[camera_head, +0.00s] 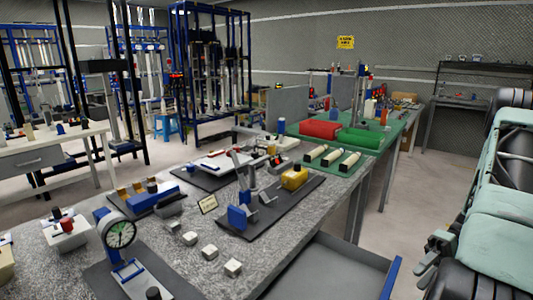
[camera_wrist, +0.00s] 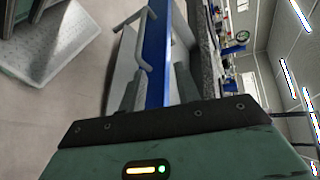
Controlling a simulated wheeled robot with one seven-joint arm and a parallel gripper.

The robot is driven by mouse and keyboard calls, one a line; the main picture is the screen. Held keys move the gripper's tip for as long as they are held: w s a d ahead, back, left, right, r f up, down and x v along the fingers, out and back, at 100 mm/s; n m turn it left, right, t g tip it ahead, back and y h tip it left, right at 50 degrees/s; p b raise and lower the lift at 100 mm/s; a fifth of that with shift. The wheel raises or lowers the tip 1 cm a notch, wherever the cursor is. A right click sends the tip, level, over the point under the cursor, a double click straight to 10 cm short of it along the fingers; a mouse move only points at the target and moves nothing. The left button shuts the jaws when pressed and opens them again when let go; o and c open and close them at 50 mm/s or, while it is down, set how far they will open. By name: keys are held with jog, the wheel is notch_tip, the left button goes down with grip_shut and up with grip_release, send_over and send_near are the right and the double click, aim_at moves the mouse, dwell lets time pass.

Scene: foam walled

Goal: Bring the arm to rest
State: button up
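My gripper (camera_head: 427,262) is at the lower right of the head view, just right of the blue drawer front (camera_head: 391,279), with a visible gap between them. In the wrist view my gripper (camera_wrist: 157,78) has its two dark fingers apart, with nothing held between them. The blue drawer front (camera_wrist: 157,50) and its grey bar handle (camera_wrist: 146,38) show beyond the fingers. My pale green arm is folded along the right side of the head view.
The grey drawer (camera_head: 325,268) stands pulled out from under the speckled bench (camera_head: 70,250). A dial gauge (camera_head: 120,234), several white blocks and a yellow-topped fixture (camera_head: 294,178) stand on the bench. Open floor (camera_head: 410,195) lies right of the bench.

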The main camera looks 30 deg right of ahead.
jog(key=w+a+r+n+g+h, duration=0.2)
jog(key=w+a+r+h, duration=0.1)
jog(key=w+a, duration=0.3)
jog(key=w+a+r+n+g+h+p, duration=0.1)
jog(key=w+a+r+n+g+h, duration=0.15)
jog(key=a, duration=0.55)
jog(key=w+a+r+n+g+h, duration=0.1)
jog(key=w+a+r+g+h, duration=0.1)
jog(key=w+a+r+h, duration=0.3)
jog(key=s+a+r+n+t+h, duration=0.1)
jog(key=s+a+r+n, duration=0.1)
jog(key=a, duration=0.6)
jog(key=s+a+r+n+t+h+p, duration=0.1)
jog(key=s+a+r+n+t, duration=0.1)
jog(key=s+a, duration=0.3)
jog(key=s+a+r+n+t+h, duration=0.1)
jog(key=s+a+r+n+t, duration=0.1)
jog(key=a, duration=1)
jog(key=shift+s+r, duration=0.4)
jog(key=shift+s, duration=0.4)
